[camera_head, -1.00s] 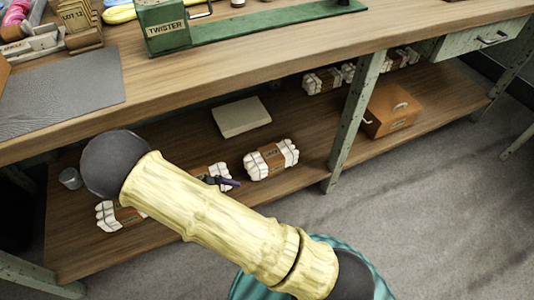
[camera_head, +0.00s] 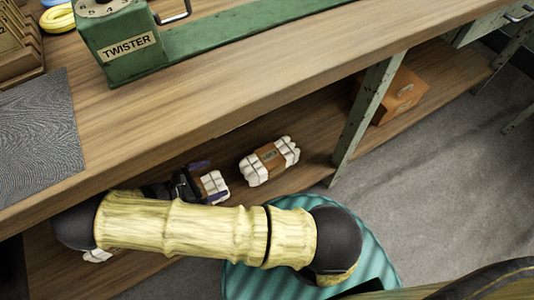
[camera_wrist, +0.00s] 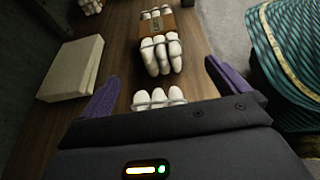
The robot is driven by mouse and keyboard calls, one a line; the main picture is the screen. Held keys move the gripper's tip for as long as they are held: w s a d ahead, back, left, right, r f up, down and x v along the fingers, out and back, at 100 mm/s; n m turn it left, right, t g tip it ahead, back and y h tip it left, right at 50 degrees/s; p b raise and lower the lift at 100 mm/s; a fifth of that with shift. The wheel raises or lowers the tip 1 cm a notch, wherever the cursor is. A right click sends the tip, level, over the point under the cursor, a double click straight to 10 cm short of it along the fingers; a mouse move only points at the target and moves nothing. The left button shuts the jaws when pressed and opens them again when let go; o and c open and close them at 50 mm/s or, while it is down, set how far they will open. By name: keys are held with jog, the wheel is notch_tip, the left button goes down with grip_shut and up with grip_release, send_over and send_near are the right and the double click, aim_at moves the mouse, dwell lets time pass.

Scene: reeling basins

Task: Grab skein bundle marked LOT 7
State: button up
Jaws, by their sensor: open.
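White skein bundles with brown paper bands lie on the lower shelf; no lot number is legible to me. In the head view, one bundle (camera_head: 215,186) is partly hidden by my gripper (camera_head: 190,180), and another (camera_head: 270,161) lies to its right in full view. A third (camera_head: 97,256) is mostly hidden under my arm. In the wrist view, my gripper (camera_wrist: 162,76) is open, its purple fingers on either side of the near bundle's white ends (camera_wrist: 158,99); the gripper body hides the rest. The other banded bundle (camera_wrist: 160,55) lies beyond the fingertips.
The bench top (camera_head: 270,85) with the green twister (camera_head: 125,40) overhangs the shelf. A green metal leg (camera_head: 366,118) and an orange-brown box (camera_head: 400,95) stand to the right. A pale flat block (camera_wrist: 72,68) lies left of the fingers in the wrist view.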

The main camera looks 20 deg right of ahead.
jog(key=shift+w, duration=0.1)
jog(key=shift+d+f, duration=0.15)
jog(key=shift+d, duration=0.05)
jog(key=b, duration=0.6)
send_near(256, 163)
jog(key=s+x, duration=0.1)
jog(key=x, duration=0.2)
jog(key=shift+w+d+f, duration=0.2)
jog(key=shift+w+d, duration=0.15)
jog(key=shift+d, duration=0.2)
jog(key=b+x, duration=0.4)
jog(key=shift+w+d+f, duration=0.15)
jog(key=shift+w+f, duration=0.05)
jog(key=shift+f, duration=0.05)
jog(key=shift+w+d+b, duration=0.1)
jog(key=shift+d+b, duration=0.2)
jog(key=shift+d, duration=0.05)
jog(key=shift+r, duration=0.1)
